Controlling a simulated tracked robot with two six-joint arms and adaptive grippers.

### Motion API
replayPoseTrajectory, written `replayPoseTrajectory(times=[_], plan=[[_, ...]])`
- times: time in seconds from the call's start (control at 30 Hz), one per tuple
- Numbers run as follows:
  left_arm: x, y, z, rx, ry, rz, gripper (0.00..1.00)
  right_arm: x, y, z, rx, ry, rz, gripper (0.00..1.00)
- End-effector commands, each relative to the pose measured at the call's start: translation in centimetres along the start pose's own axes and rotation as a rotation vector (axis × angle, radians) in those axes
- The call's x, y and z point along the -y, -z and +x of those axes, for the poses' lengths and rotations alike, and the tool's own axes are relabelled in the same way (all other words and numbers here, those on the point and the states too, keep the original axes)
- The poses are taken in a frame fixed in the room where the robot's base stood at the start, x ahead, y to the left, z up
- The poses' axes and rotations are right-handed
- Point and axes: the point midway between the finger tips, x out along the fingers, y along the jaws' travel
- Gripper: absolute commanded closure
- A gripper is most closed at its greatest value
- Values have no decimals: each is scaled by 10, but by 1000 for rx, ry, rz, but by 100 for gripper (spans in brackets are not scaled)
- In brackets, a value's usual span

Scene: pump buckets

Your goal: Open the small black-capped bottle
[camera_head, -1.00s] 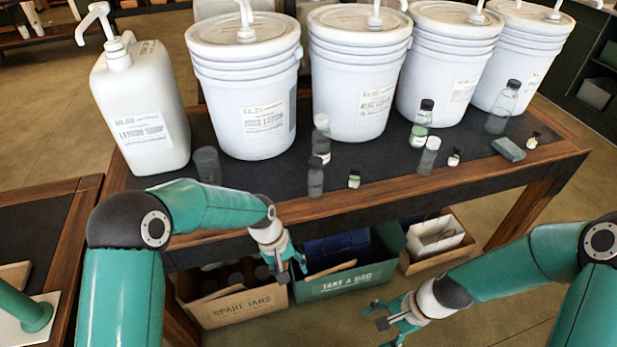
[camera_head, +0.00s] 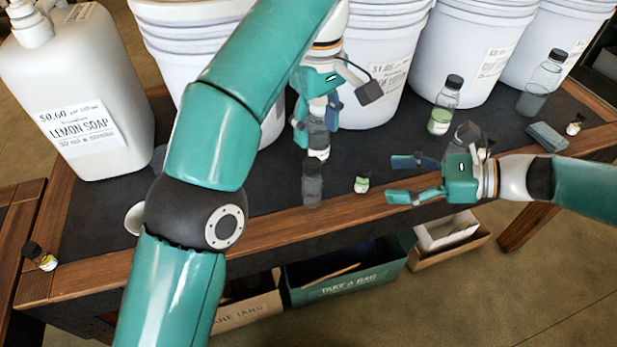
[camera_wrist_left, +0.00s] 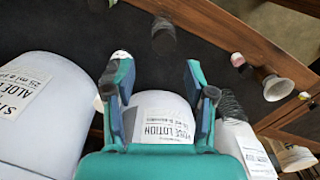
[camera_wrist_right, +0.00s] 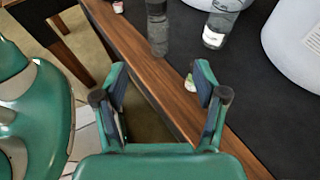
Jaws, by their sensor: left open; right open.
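Several small bottles with dark caps stand on the table; I cannot tell which is the task's. One with a green label (camera_head: 361,184) is near the front edge, just left of my right gripper (camera_head: 396,179). That gripper is open and empty, fingers pointing left; in the right wrist view this bottle (camera_wrist_right: 190,84) is partly hidden beside the right finger. Another small bottle (camera_head: 38,257) stands at the left corner, and one (camera_head: 574,126) at the far right.
White buckets (camera_head: 478,50) line the back, with a lemon soap jug (camera_head: 80,100) at left. A taller bottle (camera_head: 443,105) with a black cap and a grey-green block (camera_head: 547,137) are at right. Boxes (camera_head: 345,288) sit below the table.

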Motion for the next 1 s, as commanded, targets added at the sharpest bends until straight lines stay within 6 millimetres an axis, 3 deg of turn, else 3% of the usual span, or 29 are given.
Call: replayPoseTrajectory(times=[0.7, 1.0], plan=[[10, 9, 0, 2, -1, -26, 45, -4, -3, 136, -2, -32, -9, 28], [10, 9, 0, 1, -1, -27, 45, -4, -3, 172, -2, -29, -9, 28]])
